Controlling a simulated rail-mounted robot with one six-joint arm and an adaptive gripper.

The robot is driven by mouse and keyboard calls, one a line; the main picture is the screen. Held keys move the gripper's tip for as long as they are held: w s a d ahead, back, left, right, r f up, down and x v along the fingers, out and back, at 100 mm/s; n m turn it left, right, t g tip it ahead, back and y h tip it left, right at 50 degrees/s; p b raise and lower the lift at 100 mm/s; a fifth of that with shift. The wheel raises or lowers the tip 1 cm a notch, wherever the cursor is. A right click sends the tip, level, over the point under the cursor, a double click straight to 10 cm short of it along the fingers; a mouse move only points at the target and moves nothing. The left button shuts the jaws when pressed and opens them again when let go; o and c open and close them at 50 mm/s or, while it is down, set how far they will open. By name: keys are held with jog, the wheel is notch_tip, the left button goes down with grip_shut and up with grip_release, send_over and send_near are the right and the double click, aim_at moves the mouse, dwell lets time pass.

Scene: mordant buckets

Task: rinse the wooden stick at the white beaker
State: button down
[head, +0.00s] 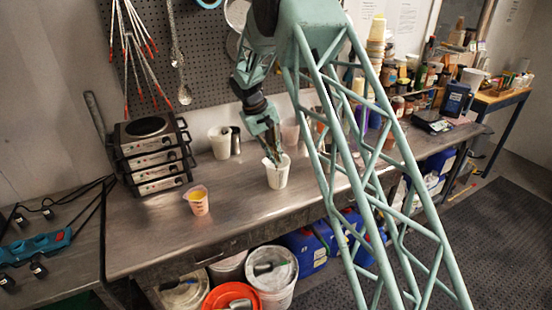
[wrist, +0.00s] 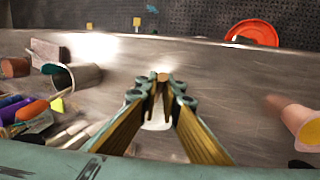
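The white beaker (head: 278,178) stands upright on the metal bench, in the middle of the head view. My gripper (head: 271,158) points down right at its mouth. In the wrist view my gripper (wrist: 163,86) has its fingertips closed on the wooden stick, whose round brown end (wrist: 163,76) shows between them. The white beaker also shows in the wrist view (wrist: 157,122), below and between the fingers. The rest of the stick is hidden, so I cannot tell how deep it reaches into the beaker.
A cup with orange liquid (head: 198,203) stands front left of the beaker. A white beaker (head: 219,145) and a dark cylinder (head: 236,141) stand behind. Stacked hot plates (head: 152,158) are at left. Buckets, one with a red rim (head: 232,294), stand below the bench. Bare bench (head: 240,205) lies in front.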

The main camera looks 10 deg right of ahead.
jog(key=shift+r+p, duration=1.7)
jog(key=shift+r, duration=2.55)
jog(key=shift+f, duration=0.15)
dwell(0.8)
jog(key=shift+w+d+f+b, duration=0.15)
jog(key=shift+f+b, duration=0.75)
jog(key=shift+f, duration=0.95)
jog(key=shift+w+d+f+b, duration=0.15)
jog(key=shift+f+b, duration=0.75)
jog(key=shift+f, duration=0.95)
jog(key=shift+a, duration=0.1)
jog(key=shift+w+d, duration=0.2)
jog(key=shift+w, duration=0.2)
